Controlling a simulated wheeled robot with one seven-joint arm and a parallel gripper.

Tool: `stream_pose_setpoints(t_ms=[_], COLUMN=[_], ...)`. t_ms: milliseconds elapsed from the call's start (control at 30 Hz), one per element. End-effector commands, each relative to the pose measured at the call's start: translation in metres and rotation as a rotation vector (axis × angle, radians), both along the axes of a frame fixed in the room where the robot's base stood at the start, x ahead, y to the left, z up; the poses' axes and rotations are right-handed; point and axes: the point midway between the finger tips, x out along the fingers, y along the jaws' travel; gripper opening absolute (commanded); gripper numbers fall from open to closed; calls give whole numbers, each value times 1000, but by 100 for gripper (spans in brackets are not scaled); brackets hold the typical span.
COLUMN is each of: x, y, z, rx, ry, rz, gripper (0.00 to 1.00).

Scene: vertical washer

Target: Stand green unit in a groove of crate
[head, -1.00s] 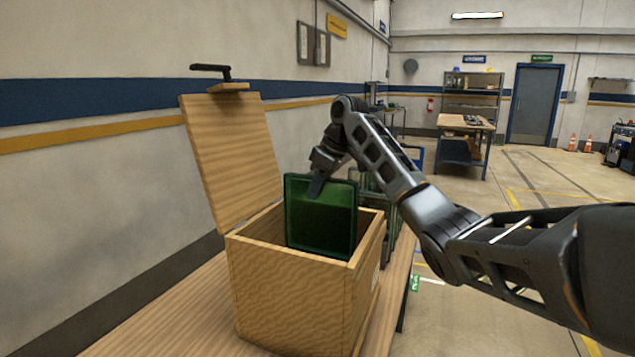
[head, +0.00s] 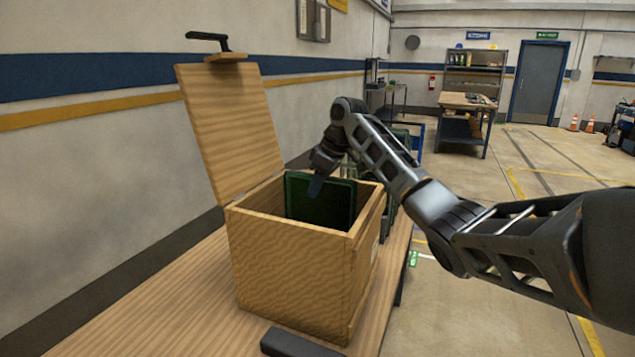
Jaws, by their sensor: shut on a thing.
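The green unit (head: 322,202) is a flat, dark green panel with rounded corners. It is upright and partly down inside the wooden crate (head: 287,258), with its lower part hidden by the crate's front wall. My gripper (head: 316,186) is shut on the unit's top edge, left of its middle. The crate is open at the top, and its hinged lid (head: 232,130) leans back on the left with a black handle (head: 208,40). The grooves inside the crate are hidden from this view, so I cannot tell whether the unit sits in one.
The crate stands on a wooden bench (head: 165,300). A dark flat bar (head: 298,343) lies in front of the crate on the bench. Another green item (head: 392,215) shows behind the crate, partly hidden by my arm. The bench's left part is clear.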

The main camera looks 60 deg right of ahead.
Motion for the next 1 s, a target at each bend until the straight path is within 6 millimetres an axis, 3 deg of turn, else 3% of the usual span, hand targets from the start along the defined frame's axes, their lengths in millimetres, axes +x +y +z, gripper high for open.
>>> stream_pose_setpoints(t_ms=[1000], x=[0], y=[-1], z=[-68], rx=[-2], ry=[-4], rz=[-1], gripper=[0])
